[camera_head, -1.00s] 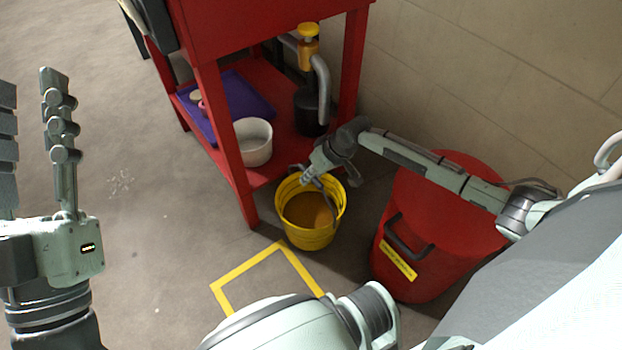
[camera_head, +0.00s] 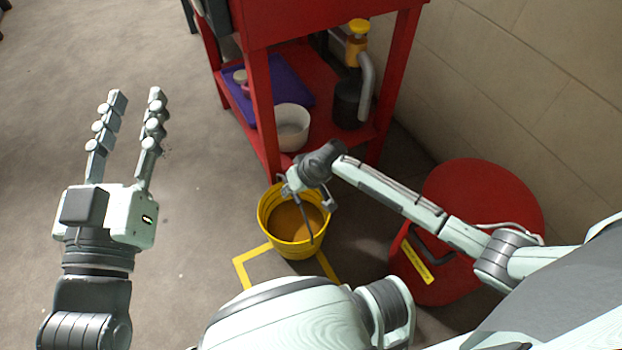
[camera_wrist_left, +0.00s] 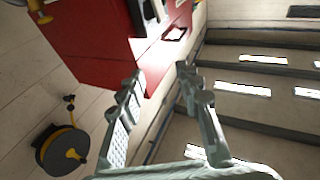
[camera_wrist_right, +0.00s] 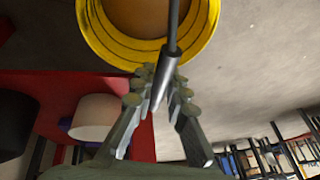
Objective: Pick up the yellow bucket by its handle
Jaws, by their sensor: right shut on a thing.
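The yellow bucket (camera_head: 290,249) is in the middle of the head view, upright or nearly so, with a brown inside. Its ribbed rim (camera_wrist_right: 110,40) shows at the top of the right wrist view. My right gripper (camera_wrist_right: 162,78) is shut on the bucket's handle, a thin bar with a dark grip (camera_wrist_right: 166,66) between the fingers. In the head view the right gripper (camera_head: 297,183) is at the bucket's back rim and partly hidden by its wrist. My left gripper (camera_head: 137,97) is open and empty, at the left, away from the bucket.
A red bench (camera_head: 262,115) stands behind the bucket; its lower shelf holds a white container (camera_head: 291,128), a purple tray (camera_head: 300,92) and a dark vessel (camera_head: 350,108). A red lidded bin (camera_head: 485,205) is at right. Floor at left is clear.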

